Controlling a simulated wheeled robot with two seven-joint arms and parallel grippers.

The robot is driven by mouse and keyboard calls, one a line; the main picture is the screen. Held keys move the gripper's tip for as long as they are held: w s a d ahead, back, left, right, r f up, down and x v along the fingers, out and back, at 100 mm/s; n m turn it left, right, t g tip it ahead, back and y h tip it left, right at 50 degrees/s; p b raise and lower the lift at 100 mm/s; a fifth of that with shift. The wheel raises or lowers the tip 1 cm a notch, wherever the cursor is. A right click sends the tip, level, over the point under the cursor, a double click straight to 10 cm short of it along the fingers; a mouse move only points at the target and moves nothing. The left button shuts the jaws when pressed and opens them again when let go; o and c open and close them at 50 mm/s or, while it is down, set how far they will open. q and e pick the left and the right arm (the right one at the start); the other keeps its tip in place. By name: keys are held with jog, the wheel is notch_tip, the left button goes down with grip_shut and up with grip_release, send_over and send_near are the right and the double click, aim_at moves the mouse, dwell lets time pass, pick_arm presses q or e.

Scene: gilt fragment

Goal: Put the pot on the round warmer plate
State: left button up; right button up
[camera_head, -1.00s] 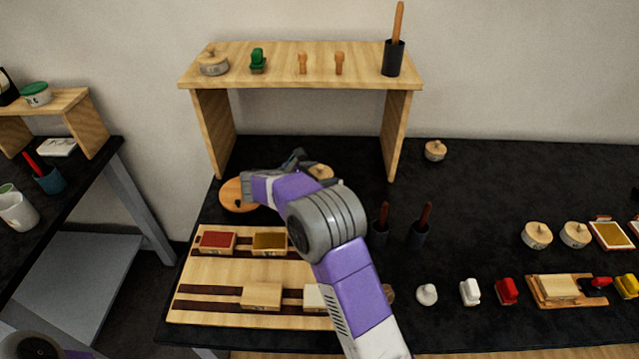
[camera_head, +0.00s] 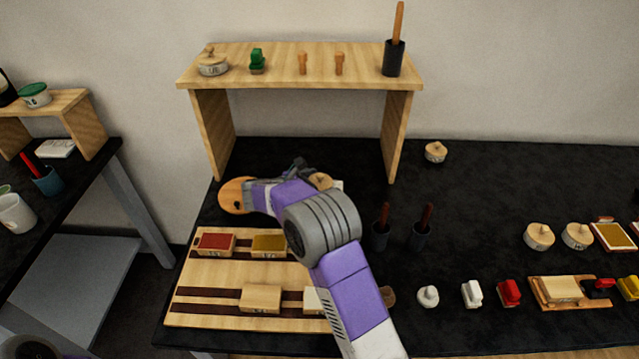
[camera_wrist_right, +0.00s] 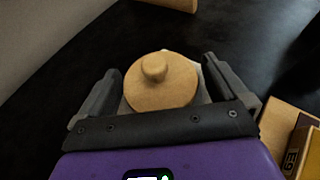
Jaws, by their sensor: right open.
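The pot (camera_wrist_right: 160,85) has a round wooden lid with a knob. In the right wrist view it stands between the two fingers of my right gripper (camera_wrist_right: 161,72). The fingers are open, one on each side of the lid; the pot's body is mostly hidden. In the head view the lid (camera_head: 321,181) shows just beyond my right gripper (camera_head: 308,172), partly covered by it. The round warmer plate (camera_head: 234,196), an orange-brown wooden disc, lies on the dark table left of my right gripper, its right part hidden by the wrist. My left gripper is out of view.
A wooden shelf (camera_head: 290,66) stands behind, its right leg (camera_head: 396,135) right of the pot. A wooden rack (camera_head: 215,274) with several blocks lies in front of the plate. Two dark holders (camera_head: 380,236) stand right of my forearm. A lidded pot (camera_head: 435,152) stands at back right.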

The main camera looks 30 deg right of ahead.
jog(key=shift+a+r, duration=0.15)
jog(key=shift+r, duration=0.15)
jog(key=p+v, duration=0.1)
jog(key=v, duration=1)
jog(key=shift+a+p, duration=0.3)
jog(key=shift+p, duration=0.1)
